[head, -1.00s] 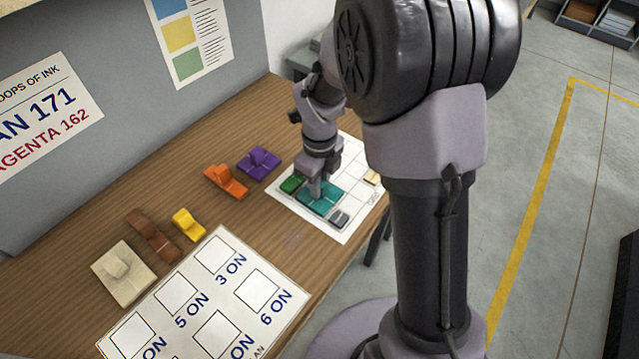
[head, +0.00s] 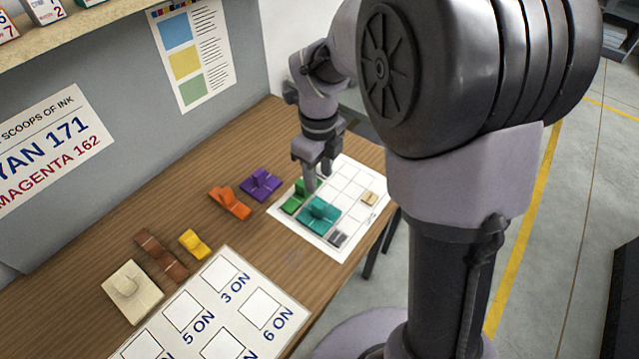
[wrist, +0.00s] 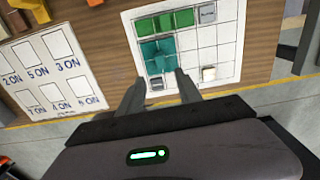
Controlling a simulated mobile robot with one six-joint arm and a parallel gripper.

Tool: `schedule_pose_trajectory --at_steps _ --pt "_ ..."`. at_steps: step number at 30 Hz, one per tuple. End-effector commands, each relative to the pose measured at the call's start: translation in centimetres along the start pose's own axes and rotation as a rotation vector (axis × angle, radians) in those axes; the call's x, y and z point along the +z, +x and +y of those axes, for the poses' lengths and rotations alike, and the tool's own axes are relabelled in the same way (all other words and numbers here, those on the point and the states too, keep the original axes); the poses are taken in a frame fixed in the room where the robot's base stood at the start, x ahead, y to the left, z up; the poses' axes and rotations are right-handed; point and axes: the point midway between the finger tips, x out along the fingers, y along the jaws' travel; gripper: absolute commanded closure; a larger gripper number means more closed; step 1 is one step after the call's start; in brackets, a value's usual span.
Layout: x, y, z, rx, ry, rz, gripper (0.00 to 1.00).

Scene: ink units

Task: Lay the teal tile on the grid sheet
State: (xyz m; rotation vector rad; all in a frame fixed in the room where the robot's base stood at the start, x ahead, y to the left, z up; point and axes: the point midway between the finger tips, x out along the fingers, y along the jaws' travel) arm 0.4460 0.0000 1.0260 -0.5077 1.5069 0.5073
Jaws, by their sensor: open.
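The teal tile (head: 318,216) lies flat on the white grid sheet (head: 352,168), beside the green tile (head: 293,199) and the grey tile (head: 338,239). The wrist view also shows the teal tile (wrist: 153,54) on the grid sheet (wrist: 226,62), between the green tile (wrist: 165,23) and a small grey tile (wrist: 157,83). My gripper (head: 318,178) is above the sheet and appears clear of the teal tile. In the wrist view my gripper (wrist: 159,86) is open, its two fingers apart with nothing held between them.
A cream tile (head: 369,198) sits near the sheet's right edge. Purple (head: 260,184), orange (head: 230,202), yellow (head: 194,244), brown (head: 160,256) and beige (head: 131,291) pieces stand on the wooden table to the left. A printed card (head: 285,325) lies at the front. Several grid cells are bare.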

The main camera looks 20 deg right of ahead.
Motion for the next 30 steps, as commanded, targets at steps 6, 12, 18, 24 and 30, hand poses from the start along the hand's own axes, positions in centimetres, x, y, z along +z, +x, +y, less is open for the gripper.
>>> schedule_pose_trajectory --at_steps 6,12,18,24,30 --pt "-4.7 -9.0 5.4 -0.148 -0.778 -0.166 0.59" --pt "-10.7 -12.8 12.2 -0.476 -1.692 -0.192 0.59" --pt "-12.7 -12.8 14.5 -0.639 -2.043 -0.126 0.59" --pt "-12.7 -12.8 14.5 -0.642 -2.055 -0.123 0.59" --pt "-12.7 -12.6 14.5 -0.641 -2.054 -0.123 0.59"
